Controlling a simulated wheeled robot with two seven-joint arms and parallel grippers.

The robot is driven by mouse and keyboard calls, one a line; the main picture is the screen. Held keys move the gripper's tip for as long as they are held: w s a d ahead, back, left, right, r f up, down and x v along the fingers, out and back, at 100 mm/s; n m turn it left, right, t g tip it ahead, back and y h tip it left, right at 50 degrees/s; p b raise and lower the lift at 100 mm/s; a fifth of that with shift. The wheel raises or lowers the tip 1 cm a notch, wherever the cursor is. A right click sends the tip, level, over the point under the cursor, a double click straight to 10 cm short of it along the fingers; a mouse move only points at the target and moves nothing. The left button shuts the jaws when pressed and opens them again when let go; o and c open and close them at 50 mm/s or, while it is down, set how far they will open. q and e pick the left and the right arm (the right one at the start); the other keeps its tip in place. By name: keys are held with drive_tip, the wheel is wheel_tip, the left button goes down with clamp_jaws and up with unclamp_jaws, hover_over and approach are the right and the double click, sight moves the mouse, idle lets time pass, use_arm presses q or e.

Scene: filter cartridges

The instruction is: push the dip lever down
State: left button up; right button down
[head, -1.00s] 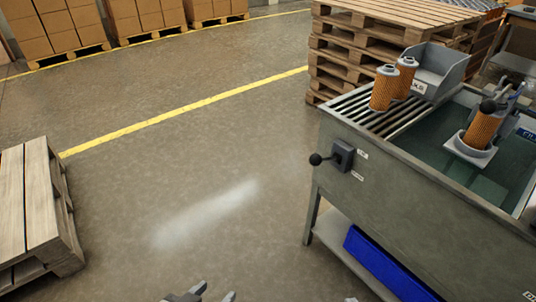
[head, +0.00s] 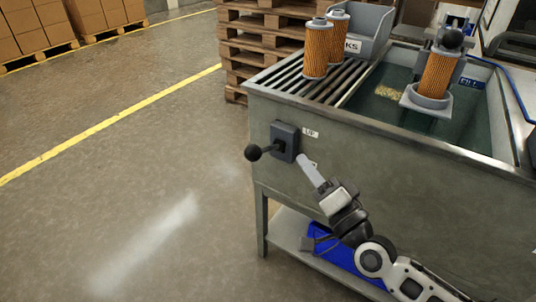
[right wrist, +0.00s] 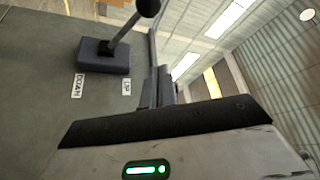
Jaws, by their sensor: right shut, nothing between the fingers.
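The dip lever (head: 253,152), with a black ball knob, sticks out from a dark box (head: 285,142) on the side of the grey tank (head: 380,180). In the right wrist view the lever (right wrist: 122,30) leans toward the side of the UP label; the DOWN label is on the other side. My right gripper (head: 303,160) is shut and empty. Its tips are close to the lower right of the box, apart from the knob. In the right wrist view the fingers (right wrist: 160,88) show beyond the box. My left gripper is out of view.
An orange filter cartridge (head: 437,72) stands in a grey holder (head: 427,100) over the liquid. Two more cartridges (head: 316,50) stand on the slatted rack (head: 300,82) beside a grey bin (head: 368,28). The floor at left is clear.

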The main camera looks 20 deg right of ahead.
wheel_tip(320, 180, up, 3)
drive_tip(key=p, duration=0.1)
hover_over(269, 149)
drive_tip(key=s+d, duration=0.1)
drive_tip(key=s, duration=0.1)
drive_tip(key=s+a+f, duration=0.2)
drive_tip(key=shift+a+f+b, duration=0.2)
drive_tip(key=shift+f+b, duration=0.1)
drive_tip(key=shift+b, duration=0.05)
